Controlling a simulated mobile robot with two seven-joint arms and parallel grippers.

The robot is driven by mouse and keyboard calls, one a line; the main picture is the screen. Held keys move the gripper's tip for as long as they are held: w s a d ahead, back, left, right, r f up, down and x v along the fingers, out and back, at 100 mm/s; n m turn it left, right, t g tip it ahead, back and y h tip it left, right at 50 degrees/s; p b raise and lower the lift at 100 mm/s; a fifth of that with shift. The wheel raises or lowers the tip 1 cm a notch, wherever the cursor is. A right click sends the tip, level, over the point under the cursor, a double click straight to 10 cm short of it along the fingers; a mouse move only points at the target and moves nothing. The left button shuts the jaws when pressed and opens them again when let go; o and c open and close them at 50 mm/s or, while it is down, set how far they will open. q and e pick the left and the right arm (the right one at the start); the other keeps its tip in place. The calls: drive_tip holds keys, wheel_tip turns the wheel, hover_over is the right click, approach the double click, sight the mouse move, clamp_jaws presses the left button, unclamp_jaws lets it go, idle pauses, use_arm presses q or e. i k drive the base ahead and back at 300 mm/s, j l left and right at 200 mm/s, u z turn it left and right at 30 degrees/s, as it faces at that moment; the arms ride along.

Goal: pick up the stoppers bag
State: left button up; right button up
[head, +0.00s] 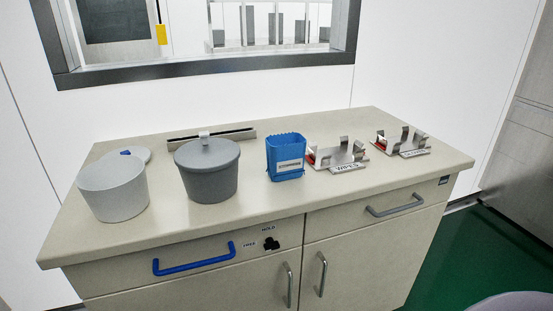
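A blue, open-topped container (286,153) with a ridged rim stands upright near the middle of the countertop. It carries a white label whose small print seems to read "stoppers". I see no other thing that looks like a stoppers bag, and I cannot tell whether a bag is inside the blue container. Neither of my grippers shows in the head view.
On the cabinet top (240,222) stand a white tub (113,190), a white lid (133,154), a lidded grey bucket (208,172), a metal rail (240,133), a metal "WIPES" holder (340,155) and another metal holder (402,142). A blue drawer handle (195,260) juts out in front.

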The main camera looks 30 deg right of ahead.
sight(285, 153)
drive_tip(key=l, duration=0.45)
drive_tip(key=k+l, duration=0.15)
drive_tip(key=l, duration=0.25)
drive_tip(key=l+u, duration=0.1)
drive_tip(key=l, duration=0.35)
drive_tip(key=k, duration=0.05)
